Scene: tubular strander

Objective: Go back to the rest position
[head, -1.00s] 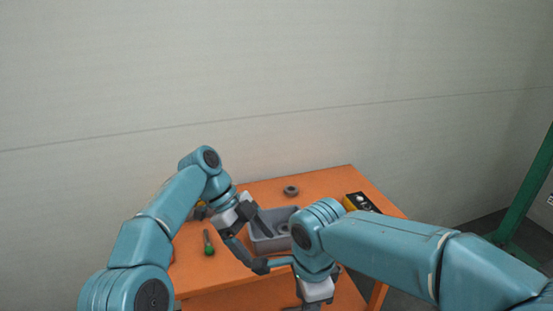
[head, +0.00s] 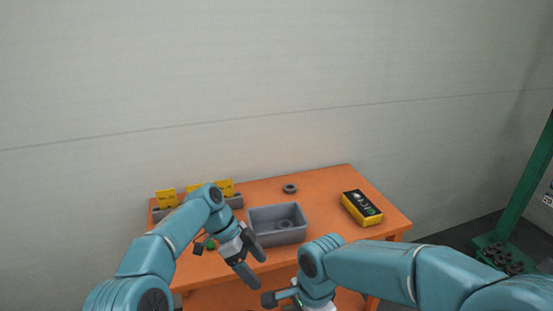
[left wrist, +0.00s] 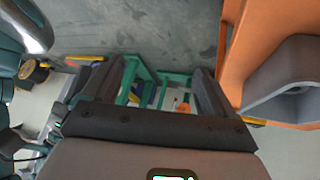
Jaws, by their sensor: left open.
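My left gripper (head: 251,266) is open and empty, at the near side of the orange table (head: 329,181), in front of the grey bin. Its two dark fingers stand apart in the left wrist view (left wrist: 168,82), with only background between them. My right gripper (head: 279,297) is at the bottom of the head view, right of the left one. It is cut by the frame edge and partly hidden by its arm, so its opening cannot be told.
The grey bin (head: 262,238) holds a dark ring (head: 284,224). Another ring (head: 290,188) lies behind it. A yellow-black box (head: 361,208) is at right, yellow cards (head: 225,187) at back left. A green-handled tool (head: 210,244) is partly hidden. A green post (head: 524,190) stands far right.

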